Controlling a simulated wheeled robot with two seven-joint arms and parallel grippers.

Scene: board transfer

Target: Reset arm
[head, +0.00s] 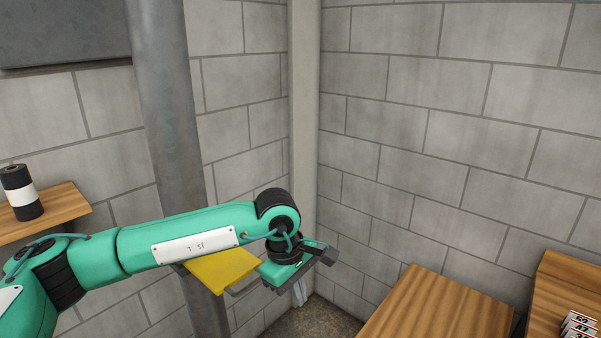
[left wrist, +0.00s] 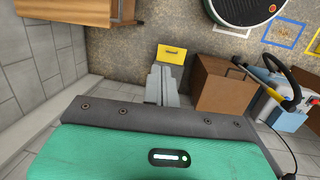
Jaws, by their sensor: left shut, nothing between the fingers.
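My left arm reaches in from the left in the head view, bent down at the wrist. My left gripper (head: 300,294) points down near the wall corner, above the floor. Its shut fingers also show in the left wrist view (left wrist: 162,84), with nothing between them. A yellow flat panel (head: 222,269) is partly hidden behind my left forearm. My right gripper is not in view.
A wooden-topped surface (head: 437,308) stands at the lower right, with a second wooden piece (head: 562,275) beside it. A wooden shelf (head: 62,208) holds a dark roll (head: 21,193) at left. A grey pillar (head: 168,100) rises behind my arm. Block walls close the corner.

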